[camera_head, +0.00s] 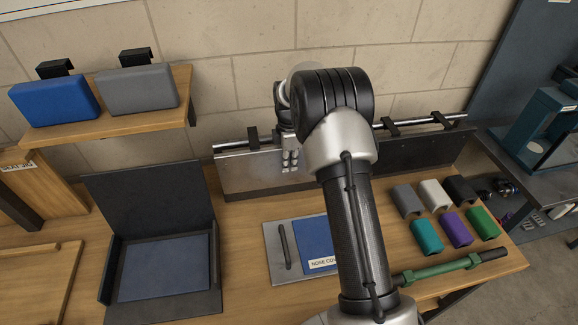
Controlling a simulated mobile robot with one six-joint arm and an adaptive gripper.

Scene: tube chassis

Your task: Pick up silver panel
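A silver panel (248,174) stands upright at the back of the table, below a metal rail on the wall. Its right part is hidden behind my arm. My arm reaches up through the middle of the view, and its end is mostly hidden behind its own dark joint. What shows of my gripper (290,160) is a small bright metal part in front of the panel's right part. I cannot tell whether it touches the panel or whether the fingers are open or shut.
A dark panel (425,151) stands right of the silver one. Several coloured blocks (427,236) and a green-sleeved bar (440,269) lie right. An open dark case (160,268) stands left.

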